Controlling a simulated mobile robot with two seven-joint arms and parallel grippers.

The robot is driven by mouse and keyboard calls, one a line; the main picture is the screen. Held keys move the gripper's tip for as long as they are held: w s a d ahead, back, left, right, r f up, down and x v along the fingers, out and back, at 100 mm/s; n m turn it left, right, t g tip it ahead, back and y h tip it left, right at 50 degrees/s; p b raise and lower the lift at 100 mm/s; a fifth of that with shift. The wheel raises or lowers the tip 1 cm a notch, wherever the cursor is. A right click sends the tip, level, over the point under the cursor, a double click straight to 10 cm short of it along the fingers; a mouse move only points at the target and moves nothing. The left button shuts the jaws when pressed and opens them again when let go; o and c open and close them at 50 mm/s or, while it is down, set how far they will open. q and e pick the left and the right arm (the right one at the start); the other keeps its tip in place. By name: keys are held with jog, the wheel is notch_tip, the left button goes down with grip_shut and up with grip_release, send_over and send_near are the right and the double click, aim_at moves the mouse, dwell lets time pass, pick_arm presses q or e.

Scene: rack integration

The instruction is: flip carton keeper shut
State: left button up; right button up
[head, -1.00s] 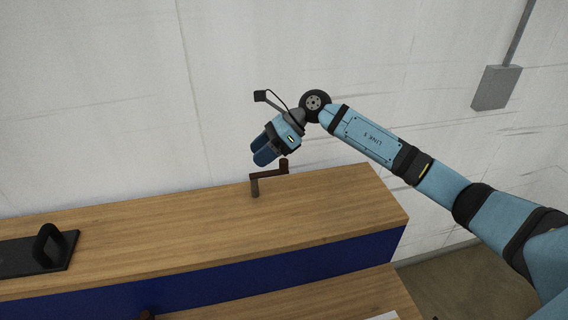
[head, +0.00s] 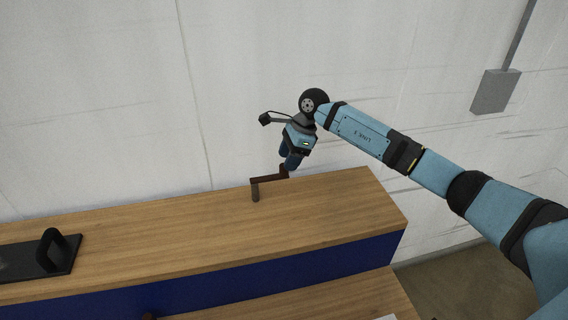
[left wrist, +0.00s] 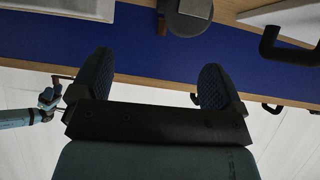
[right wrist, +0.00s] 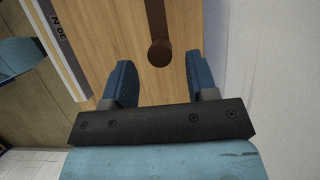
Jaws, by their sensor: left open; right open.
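A brown crank-shaped piece (head: 268,181), which seems to be the keeper, stands on the wooden top with a short post, a level arm and a knob end. My right gripper (head: 290,167) is at its far right end in the head view. In the right wrist view the brown bar (right wrist: 157,18) ends in a round knob between the open fingers of my right gripper (right wrist: 160,68), whose jaws do not clasp it. My left gripper (left wrist: 156,75) is open and empty in the left wrist view, before a blue panel. No carton can be made out.
The wooden top (head: 180,235) is largely clear. A black plate with a loop handle (head: 52,250) lies at its left. A blue front (head: 300,270) drops to a lower wooden surface (head: 340,300). A pale wall (head: 100,100) stands close behind.

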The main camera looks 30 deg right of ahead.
jog(key=shift+x, duration=1.8)
grip_shut()
